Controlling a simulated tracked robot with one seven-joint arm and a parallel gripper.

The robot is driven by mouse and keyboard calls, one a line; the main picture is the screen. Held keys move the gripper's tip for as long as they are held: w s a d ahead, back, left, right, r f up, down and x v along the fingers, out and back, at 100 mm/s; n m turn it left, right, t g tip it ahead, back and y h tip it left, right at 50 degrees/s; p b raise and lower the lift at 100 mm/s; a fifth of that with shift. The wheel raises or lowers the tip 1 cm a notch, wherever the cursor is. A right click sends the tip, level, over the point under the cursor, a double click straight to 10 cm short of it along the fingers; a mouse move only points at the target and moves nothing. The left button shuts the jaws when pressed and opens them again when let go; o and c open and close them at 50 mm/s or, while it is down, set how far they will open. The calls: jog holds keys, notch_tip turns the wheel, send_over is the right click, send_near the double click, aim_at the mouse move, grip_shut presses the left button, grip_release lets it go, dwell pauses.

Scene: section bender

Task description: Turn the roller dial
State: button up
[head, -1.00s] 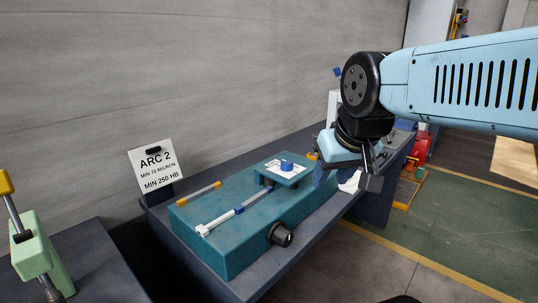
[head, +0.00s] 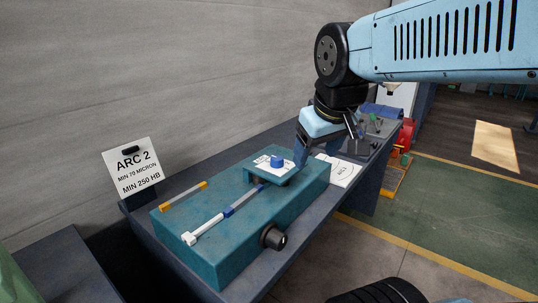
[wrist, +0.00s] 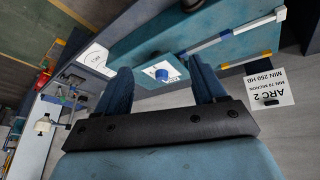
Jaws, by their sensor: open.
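The teal bender box (head: 235,245) lies on the dark bench. A small blue dial (head: 277,162) stands on a white marked card on the raised teal plate at its far end. A black knob (head: 273,237) sticks out of the box's front side. My gripper (head: 326,147) is open and empty, just right of the raised plate and apart from the blue dial. In the wrist view the blue dial (wrist: 162,75) appears between my two blue fingers, beyond their tips. Which of the dial and knob is the roller dial is not labelled legibly.
A white bar with a blue slider (head: 228,213) and a grey-yellow bar (head: 183,196) lie on the box. An "ARC 2" sign (head: 133,172) stands at the left. A white card (head: 343,171) and tools are beyond the box; the wall is behind.

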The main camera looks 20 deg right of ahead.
jog(key=w+a+r+n+g+h, duration=0.2)
jog(key=w+n+g, duration=0.1)
jog(key=w+n, duration=0.85)
jog(key=n+g+h, duration=0.1)
jog(key=n+h, duration=0.1)
jog(key=n, duration=0.5)
send_near(276, 157)
jog(key=x, duration=0.9)
